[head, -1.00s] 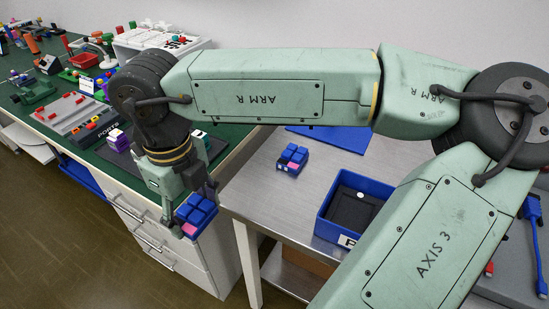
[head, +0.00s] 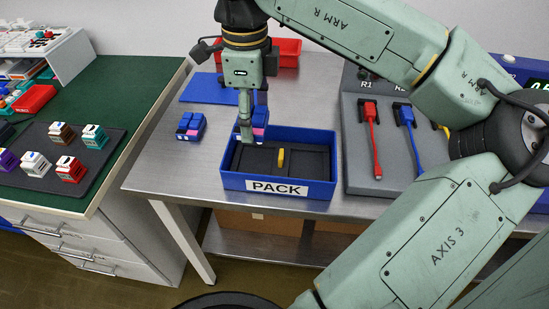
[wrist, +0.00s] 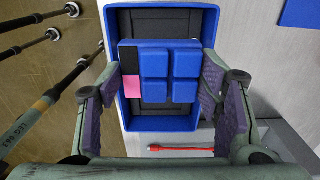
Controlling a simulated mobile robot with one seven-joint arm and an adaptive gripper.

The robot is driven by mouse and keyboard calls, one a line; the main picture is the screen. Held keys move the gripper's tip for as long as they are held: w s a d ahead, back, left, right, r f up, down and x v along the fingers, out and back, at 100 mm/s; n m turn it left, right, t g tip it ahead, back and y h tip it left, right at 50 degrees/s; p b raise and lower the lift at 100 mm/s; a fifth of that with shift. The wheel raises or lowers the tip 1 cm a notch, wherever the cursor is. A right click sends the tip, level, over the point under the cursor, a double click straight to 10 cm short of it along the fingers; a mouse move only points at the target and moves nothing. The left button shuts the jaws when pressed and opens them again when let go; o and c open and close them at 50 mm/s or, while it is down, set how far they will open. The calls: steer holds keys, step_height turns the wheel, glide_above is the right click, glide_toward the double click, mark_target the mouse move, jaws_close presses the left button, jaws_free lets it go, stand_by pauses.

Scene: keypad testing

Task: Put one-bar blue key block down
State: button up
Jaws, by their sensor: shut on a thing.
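My gripper (head: 248,132) is shut on a blue key block (wrist: 160,75), which also shows partly behind the fingers in the head view (head: 261,118). In the wrist view its blue keys face the camera, with one pink patch and one black patch along its left side. The purple finger pads (wrist: 160,98) flank it left and right. The block is over the blue PACK bin (head: 277,187), toward its back left. I cannot tell its exact height above the bin floor. The dark bin interior is partly hidden by the block.
A second blue key block (head: 190,127) with pink marks lies on the steel table, left of the bin. A yellow piece (head: 281,158) stands in the bin. A grey panel with red (head: 372,140) and blue (head: 411,140) cables is to the right. Several coloured blocks sit on a dark tray at left.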

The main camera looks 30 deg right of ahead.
mark_target(256, 163)
step_height(256, 163, down, 9)
steer(key=shift+d+p, duration=0.1)
steer(key=shift+p, duration=0.7)
steer(key=shift+f, duration=0.4)
steer(key=shift+f+b, duration=0.25)
steer(key=shift+b, duration=0.15)
steer(key=o, duration=0.9)
steer(key=shift+r+p, duration=0.5)
steer(key=shift+p, duration=0.05)
step_height(256, 163, up, 12)
steer(key=shift+f+b, duration=0.2)
steer(key=shift+b, duration=0.7)
